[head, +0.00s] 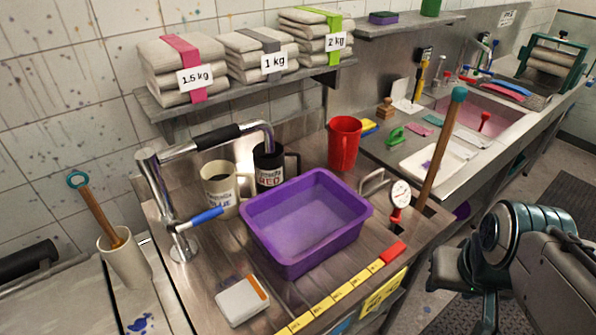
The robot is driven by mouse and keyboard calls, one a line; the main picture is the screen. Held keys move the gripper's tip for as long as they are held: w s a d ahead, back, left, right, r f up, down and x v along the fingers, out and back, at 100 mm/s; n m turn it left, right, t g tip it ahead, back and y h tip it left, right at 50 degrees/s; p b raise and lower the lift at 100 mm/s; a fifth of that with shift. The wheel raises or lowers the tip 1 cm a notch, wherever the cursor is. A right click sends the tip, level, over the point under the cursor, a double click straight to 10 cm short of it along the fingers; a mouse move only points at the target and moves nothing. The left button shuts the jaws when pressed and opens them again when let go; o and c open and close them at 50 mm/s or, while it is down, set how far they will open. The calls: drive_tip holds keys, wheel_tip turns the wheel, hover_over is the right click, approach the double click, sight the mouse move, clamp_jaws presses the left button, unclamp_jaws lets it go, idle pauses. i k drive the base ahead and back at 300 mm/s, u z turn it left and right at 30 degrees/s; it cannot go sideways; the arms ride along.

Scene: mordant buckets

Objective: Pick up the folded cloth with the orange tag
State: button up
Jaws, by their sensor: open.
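The folded cloth with the orange tag (237,303) lies flat on the steel worktop near the front edge. It is small and pale, with an orange strip along its upper right side. It sits in front of the purple tub and left of the yellow measuring strip, touching neither. Nothing covers it. My arm shows at the lower right, well away from the cloth, over the floor side. I cannot make out my gripper's jaws in this view.
A purple tub (304,259) stands behind the cloth. A tap (179,249) with a blue lever stands to its left. Two mugs, a red jug (344,144), a round gauge (400,196) and a leaning wooden stick (440,152) stand farther back. Weighted cloth stacks fill the shelf (250,101).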

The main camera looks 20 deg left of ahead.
sight(244, 300)
drive_tip(key=u, duration=1.35)
drive_tip(key=k, duration=0.3)
drive_tip(key=u, duration=0.4)
drive_tip(key=i, duration=0.5)
drive_tip(key=k, duration=1)
drive_tip(key=u, duration=1.15)
drive_tip(key=i, duration=0.9)
drive_tip(key=z, duration=1.2)
